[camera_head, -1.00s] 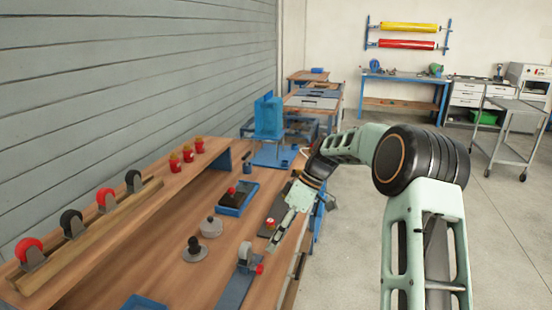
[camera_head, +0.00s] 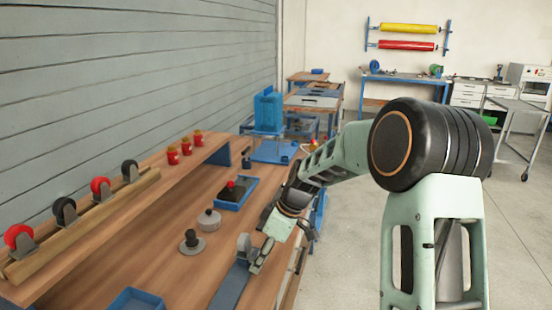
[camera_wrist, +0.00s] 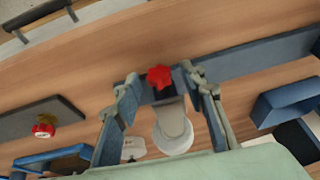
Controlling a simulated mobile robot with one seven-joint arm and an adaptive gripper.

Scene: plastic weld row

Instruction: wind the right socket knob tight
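A red star-shaped knob (camera_wrist: 160,76) shows in the wrist view, at the end of a mount holding a pale grey caster wheel (camera_wrist: 173,132). The mount is on a blue-grey strip (camera_wrist: 255,56) along the bench edge. In the head view the wheel (camera_head: 244,246) and strip (camera_head: 231,287) are visible, but my gripper hides the knob. My gripper (camera_wrist: 158,82) is open, one fingertip on each side of the knob, with gaps visible; it shows in the head view (camera_head: 256,263) low beside the wheel. Whether the fingers are level with the knob is unclear.
Several casters line a wooden rail (camera_head: 85,232) at left.

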